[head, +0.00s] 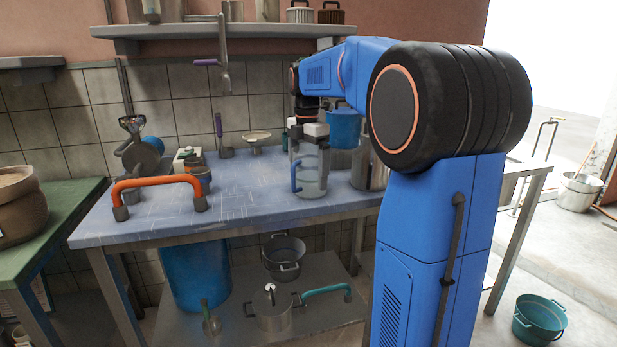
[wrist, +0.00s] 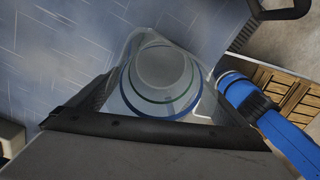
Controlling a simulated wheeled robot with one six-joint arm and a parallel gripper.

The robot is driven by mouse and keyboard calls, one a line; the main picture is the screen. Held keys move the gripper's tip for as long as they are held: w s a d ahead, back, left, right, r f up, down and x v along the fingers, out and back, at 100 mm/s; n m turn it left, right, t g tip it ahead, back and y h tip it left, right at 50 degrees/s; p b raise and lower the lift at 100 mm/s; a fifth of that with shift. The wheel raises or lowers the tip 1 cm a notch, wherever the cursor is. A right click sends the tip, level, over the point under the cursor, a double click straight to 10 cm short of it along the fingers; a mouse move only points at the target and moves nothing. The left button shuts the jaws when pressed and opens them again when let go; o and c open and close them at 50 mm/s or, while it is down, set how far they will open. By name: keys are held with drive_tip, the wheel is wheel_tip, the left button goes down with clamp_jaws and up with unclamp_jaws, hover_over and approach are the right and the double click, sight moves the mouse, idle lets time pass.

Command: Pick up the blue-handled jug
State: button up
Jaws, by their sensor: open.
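The blue-handled jug (head: 312,172) stands upright on the blue worktop, a clear, see-through vessel. Its blue handle (head: 296,177) is on its left side in the head view. My gripper (head: 310,141) is open, pointing down right at the top of the jug. In the wrist view the jug (wrist: 160,68) shows from above as round rings, one green and one blue, between the open fingers of my gripper (wrist: 152,90). I cannot tell whether the fingers touch it. The handle is not clear in the wrist view.
The blue worktop (head: 240,197) has free room left of the jug. A large orange handle (head: 158,183) rises near its front edge. A blue pot (head: 343,128) and a metal pot (head: 368,172) stand close on the right. Pots sit on the lower shelf (head: 325,314).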

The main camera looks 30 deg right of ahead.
sight(308, 147)
drive_tip(key=shift+f, duration=1.5)
drive_tip(key=c, duration=1.2)
drive_tip(key=shift+r, duration=0.1)
wheel_tip(308, 147, up, 10)
drive_tip(key=shift+f, duration=0.15)
